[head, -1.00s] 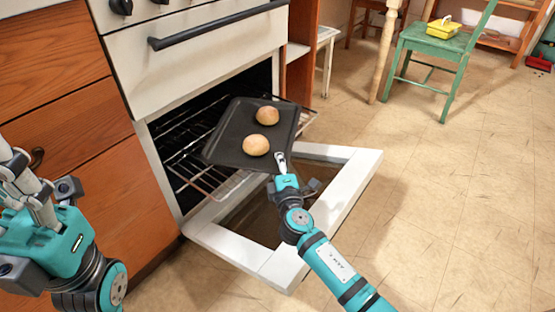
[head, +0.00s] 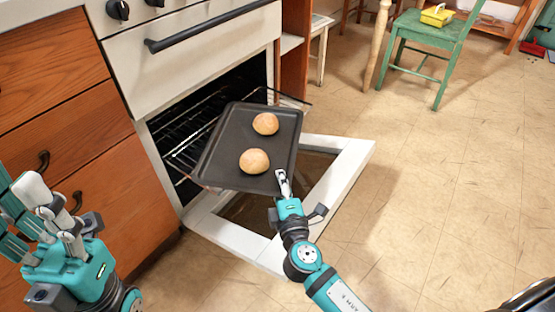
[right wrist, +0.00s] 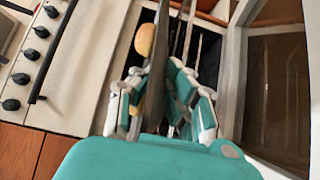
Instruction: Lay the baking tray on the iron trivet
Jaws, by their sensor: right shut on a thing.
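The dark baking tray (head: 222,158) is in the middle of the head view, in front of the oven opening, with two round buns on it, a far one (head: 265,124) and a near one (head: 254,161). My right gripper (head: 283,182) is shut on the tray's near edge. In the right wrist view the fingers (right wrist: 160,100) clasp the tray (right wrist: 157,75), seen edge-on, with a bun (right wrist: 145,40) beside it. My left gripper (head: 45,215) is at the lower left, empty and away from the tray; its finger gap is unclear. I see no iron trivet.
The oven door (head: 345,185) is folded down below the tray. A wire rack (head: 185,140) shows inside the oven. Wooden drawers (head: 95,185) stand at the left. A green chair (head: 430,35) with a yellow box stands at the back right.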

